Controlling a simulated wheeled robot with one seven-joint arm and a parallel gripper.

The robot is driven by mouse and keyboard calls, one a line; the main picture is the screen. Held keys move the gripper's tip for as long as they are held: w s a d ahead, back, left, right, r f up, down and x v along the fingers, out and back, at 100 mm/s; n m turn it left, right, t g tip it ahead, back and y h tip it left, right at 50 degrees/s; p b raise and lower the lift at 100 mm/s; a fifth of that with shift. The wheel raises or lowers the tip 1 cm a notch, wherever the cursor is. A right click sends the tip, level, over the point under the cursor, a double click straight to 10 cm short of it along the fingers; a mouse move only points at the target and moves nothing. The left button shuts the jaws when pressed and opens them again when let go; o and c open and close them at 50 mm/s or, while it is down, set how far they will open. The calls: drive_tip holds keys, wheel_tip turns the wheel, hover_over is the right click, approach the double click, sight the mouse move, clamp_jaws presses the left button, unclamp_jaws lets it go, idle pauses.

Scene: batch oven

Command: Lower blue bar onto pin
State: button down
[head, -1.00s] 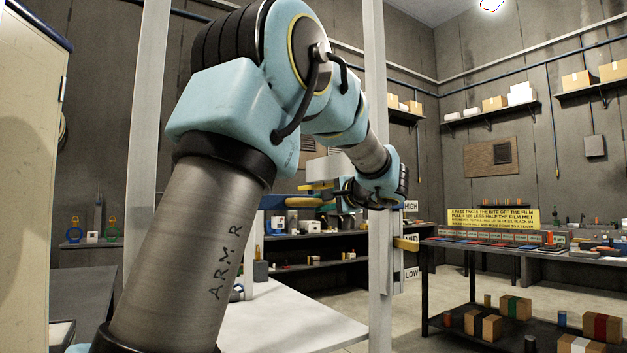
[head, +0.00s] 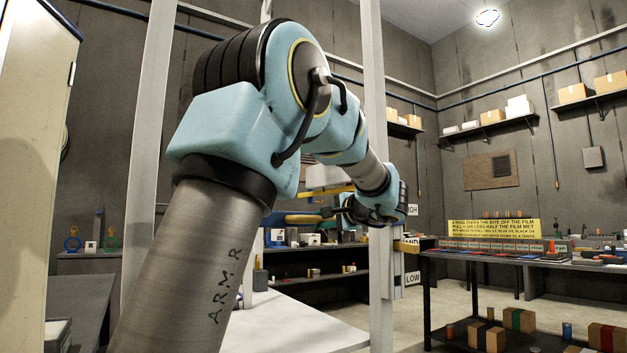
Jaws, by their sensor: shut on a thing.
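My gripper (head: 346,208) is small and dark in the middle of the head view, beyond my forearm and partly hidden by my wrist. It is shut on a bar that extends left. The stretch I see has a dark blue part (head: 278,214) and an orange-yellow part (head: 303,218); it looks roughly level. A separate yellow piece (head: 340,189) shows just above the gripper. I cannot make out the pin, or whether the bar touches anything below.
A pale post (head: 378,150) with HIGH, MID and LOW labels stands close by my wrist; a yellow pointer (head: 405,246) is at MID. A pale tabletop (head: 290,320) below looks largely clear. A dark bench (head: 520,258) with a yellow sign (head: 493,226) stands right.

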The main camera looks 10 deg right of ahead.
drive_tip(key=shift+f+b, duration=2.35)
drive_tip(key=shift+f, duration=0.2)
drive_tip(key=shift+c, duration=2)
unclamp_jaws()
drive_tip(key=shift+r, duration=0.2)
drive_tip(key=shift+s+d, duration=0.1)
drive_tip(key=b+v, duration=0.1)
drive_tip(key=v, duration=0.6)
drive_tip(key=shift+s+d, duration=0.2)
drive_tip(key=shift+s, duration=0.15)
